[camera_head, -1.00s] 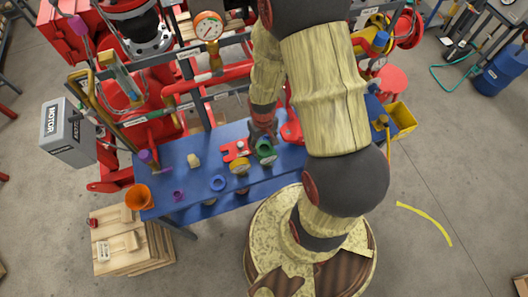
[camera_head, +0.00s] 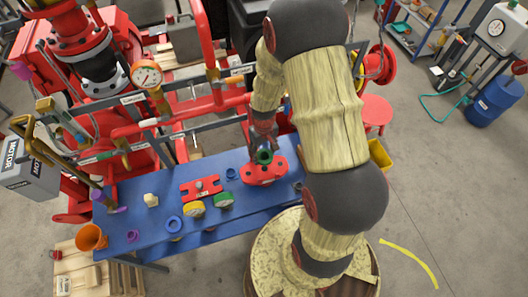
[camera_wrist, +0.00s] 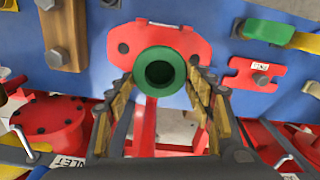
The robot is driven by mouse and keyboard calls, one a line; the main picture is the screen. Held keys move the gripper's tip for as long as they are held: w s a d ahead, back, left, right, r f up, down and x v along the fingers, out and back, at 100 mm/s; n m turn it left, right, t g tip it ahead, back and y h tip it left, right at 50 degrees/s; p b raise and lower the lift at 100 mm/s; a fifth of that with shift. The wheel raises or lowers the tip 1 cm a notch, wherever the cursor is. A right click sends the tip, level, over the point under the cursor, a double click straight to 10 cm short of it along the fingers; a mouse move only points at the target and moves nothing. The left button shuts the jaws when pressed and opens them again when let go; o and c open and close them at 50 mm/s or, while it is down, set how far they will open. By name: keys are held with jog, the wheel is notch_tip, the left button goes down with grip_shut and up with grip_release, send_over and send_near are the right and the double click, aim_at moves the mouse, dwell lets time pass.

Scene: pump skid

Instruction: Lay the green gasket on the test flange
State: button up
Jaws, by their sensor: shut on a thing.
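The green gasket (camera_head: 263,156), a thick ring with a dark opening, is between the fingers of my gripper (camera_head: 264,143). In the wrist view the gasket (camera_wrist: 160,72) faces the camera, with a gripper finger on each side. The red test flange (camera_head: 265,175) is directly under it on the blue bench; in the wrist view the red flange plate (camera_wrist: 112,37) shows around it, with dark holes at its left and right. The flange's middle is hidden by the gasket. I cannot tell whether the gasket touches the flange or hangs just above it.
An orange cup (camera_head: 91,237) stands at the left end. Red pump piping (camera_head: 175,122) runs behind.

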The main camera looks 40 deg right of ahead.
aim_at(264, 168)
jog(key=shift+d+f+b, duration=0.15)
jog(key=shift+f+b, duration=0.3)
jog(key=shift+f, duration=0.4)
jog(key=shift+f+b, duration=1.05)
jog(key=shift+f, duration=0.6)
jog(key=shift+f+b, duration=1.7)
jog(key=shift+f, duration=0.5)
jog(key=o, duration=1.2)
jog(key=shift+r, duration=0.1)
notch_tip(264, 168, up, 12)
jog(key=shift+f, duration=0.1)
